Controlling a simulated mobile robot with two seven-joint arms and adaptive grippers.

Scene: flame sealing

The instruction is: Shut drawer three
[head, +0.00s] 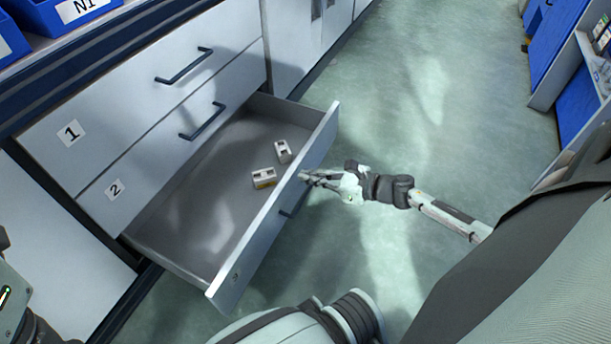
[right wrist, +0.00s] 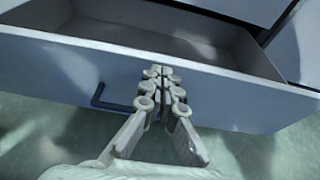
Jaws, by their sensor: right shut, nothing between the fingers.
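Drawer three (head: 268,225) is the lowest drawer of the white cabinet and stands open, with a small label near its left front end. Inside it lie two small white boxes, one (head: 283,151) near the back right and one (head: 264,178) nearer the front panel. My right gripper (head: 304,177) is shut and empty, its tips at the outer face of the drawer's front panel. My left gripper is not in clear view.
Drawers one (head: 140,85) and two (head: 165,140) above are shut, with dark bar handles. Blue bins (head: 62,14) stand on the counter at top left. Open floor (head: 420,110) lies in front of the cabinet. Blue shelving (head: 562,45) stands at far right.

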